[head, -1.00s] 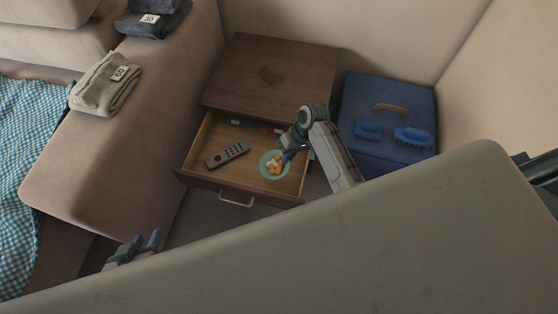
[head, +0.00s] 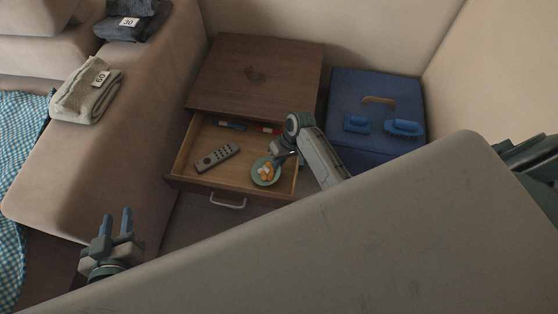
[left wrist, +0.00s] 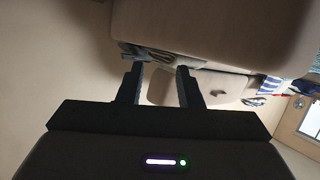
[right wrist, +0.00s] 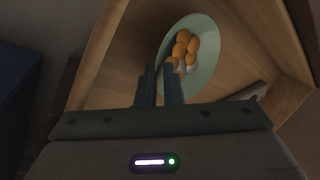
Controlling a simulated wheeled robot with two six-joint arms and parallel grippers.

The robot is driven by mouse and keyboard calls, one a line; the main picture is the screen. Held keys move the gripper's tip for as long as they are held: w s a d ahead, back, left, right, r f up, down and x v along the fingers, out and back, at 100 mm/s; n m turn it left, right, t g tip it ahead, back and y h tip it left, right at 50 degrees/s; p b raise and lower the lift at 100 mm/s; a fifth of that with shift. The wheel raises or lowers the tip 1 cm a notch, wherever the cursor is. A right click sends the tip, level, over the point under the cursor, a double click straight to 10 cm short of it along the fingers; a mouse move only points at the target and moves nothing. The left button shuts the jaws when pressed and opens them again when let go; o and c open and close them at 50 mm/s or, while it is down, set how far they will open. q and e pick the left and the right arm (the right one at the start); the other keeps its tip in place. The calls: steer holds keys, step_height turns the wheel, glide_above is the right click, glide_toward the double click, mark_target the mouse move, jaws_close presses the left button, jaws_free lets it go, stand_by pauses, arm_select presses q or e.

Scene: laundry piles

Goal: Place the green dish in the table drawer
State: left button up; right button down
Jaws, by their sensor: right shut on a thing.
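The pale green dish (head: 258,179) holds several small orange and white pieces. It is inside the open table drawer (head: 190,184), at the right end; I cannot tell if it rests on the drawer floor. My right gripper (head: 280,158) is shut on the dish's rim. In the right wrist view the dish (right wrist: 207,70) looks tilted beyond the close-set fingertips (right wrist: 158,72), over the wooden drawer floor. My left gripper (head: 117,218) is open and empty, left of the drawer in the head view. Its spread fingers (left wrist: 160,75) show in the left wrist view.
A grey remote (head: 217,157) lies in the drawer's left part, with blue (head: 231,125) and red (head: 268,130) items at the back. A blue box (head: 372,95) with brushes stands right of the table (head: 258,70). Sofa arm (head: 120,140) at left; large grey-brown surface (head: 330,245) in front.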

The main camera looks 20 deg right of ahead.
steer(key=c, duration=1.6)
jaws_free()
